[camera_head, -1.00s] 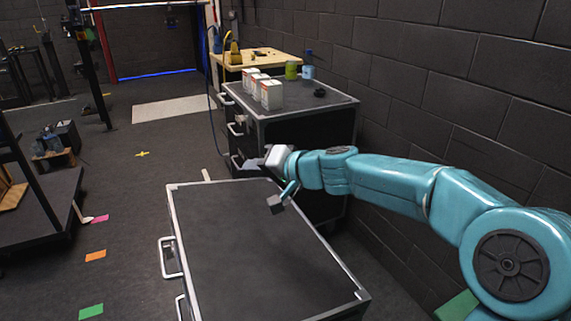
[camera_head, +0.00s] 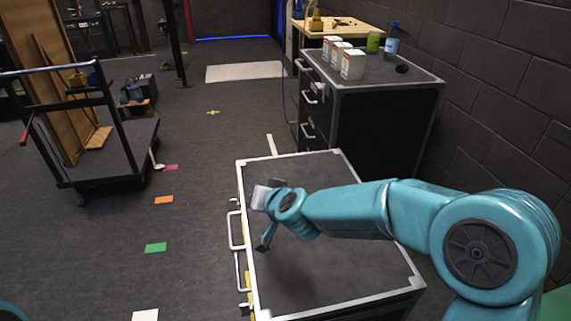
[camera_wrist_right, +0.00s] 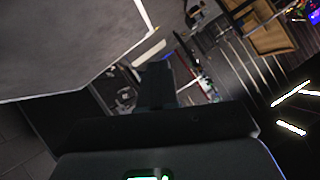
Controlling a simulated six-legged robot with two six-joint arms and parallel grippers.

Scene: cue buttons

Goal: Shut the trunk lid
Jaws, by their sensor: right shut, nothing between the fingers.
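The trunk is a dark box with silver-edged corners, and its flat dark lid (camera_head: 330,275) fills the lower middle of the head view. Silver handles (camera_head: 236,230) and bits of yellow show along its left side. I cannot tell whether a gap is left under the lid. My right gripper (camera_head: 265,215) is shut and empty, over the lid's left edge near the handles. Contact with the lid is unclear. In the right wrist view a grey, pale-edged panel (camera_wrist_right: 60,45), likely the lid, lies at upper left beside the dark gripper. My left gripper is out of view.
A dark drawer cabinet (camera_head: 385,120) stands behind the trunk, with white boxes (camera_head: 352,64), a green can and a blue bottle on top. A flat cart (camera_head: 115,150) stands at left. Floor between cart and trunk is open, with coloured patches. A block wall runs along the right.

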